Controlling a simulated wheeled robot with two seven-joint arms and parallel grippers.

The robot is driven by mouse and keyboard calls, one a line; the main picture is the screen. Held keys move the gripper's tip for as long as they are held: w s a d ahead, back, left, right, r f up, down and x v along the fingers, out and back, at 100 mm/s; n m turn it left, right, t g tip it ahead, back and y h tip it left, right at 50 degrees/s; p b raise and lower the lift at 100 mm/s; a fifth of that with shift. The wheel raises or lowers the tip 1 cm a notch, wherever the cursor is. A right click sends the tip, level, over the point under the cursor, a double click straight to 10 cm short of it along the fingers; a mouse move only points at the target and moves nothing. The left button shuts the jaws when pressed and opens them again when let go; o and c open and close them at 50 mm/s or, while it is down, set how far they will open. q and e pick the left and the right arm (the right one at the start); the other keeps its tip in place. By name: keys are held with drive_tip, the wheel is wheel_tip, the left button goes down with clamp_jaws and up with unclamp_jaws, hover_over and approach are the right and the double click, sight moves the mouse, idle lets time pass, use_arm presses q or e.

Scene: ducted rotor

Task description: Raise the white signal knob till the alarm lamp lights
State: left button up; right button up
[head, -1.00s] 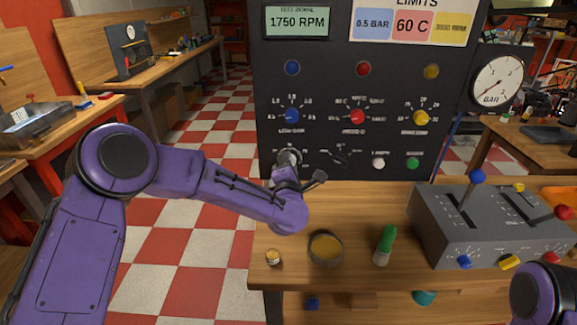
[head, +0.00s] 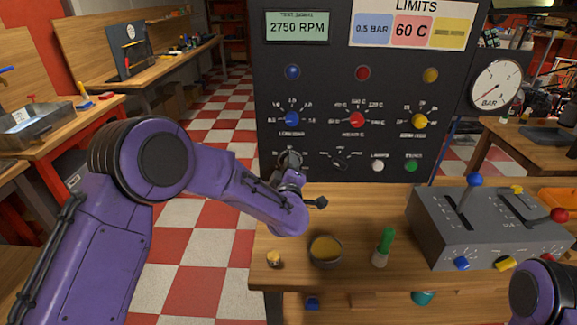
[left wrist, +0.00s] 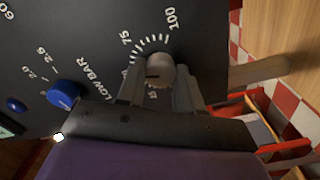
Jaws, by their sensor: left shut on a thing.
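The pale grey-white signal knob (left wrist: 160,70) sits on the dark panel, ringed by a scale with 75 and 100 printed; a dark mark shows on its face. My left gripper (left wrist: 158,88) is shut on it, one finger on each side. In the head view my left gripper (head: 290,162) mostly hides the knob at the panel's lower left. The display (head: 296,28) reads 2750 RPM. The blue lamp (head: 292,72), red lamp (head: 363,73) and yellow lamp (head: 430,75) look dull and unlit. My right gripper is out of view.
Blue (head: 291,118), red (head: 357,119) and yellow (head: 420,120) limit knobs sit above my left gripper. A bowl (head: 325,250), a green-topped bottle (head: 384,247) and a grey lever box (head: 480,230) stand on the bench.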

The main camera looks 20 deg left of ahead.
use_arm(q)
drive_tip(key=shift+s+f+m, duration=0.1)
drive_tip(key=shift+f+m, duration=0.05)
drive_tip(key=shift+m, duration=0.55)
drive_tip(key=o, duration=0.9)
drive_tip(key=shift+o, duration=0.7)
drive_tip(key=shift+d, duration=0.1)
drive_tip(key=b+v, duration=0.2)
drive_tip(key=v, duration=0.8)
drive_tip(key=shift+s, duration=0.25)
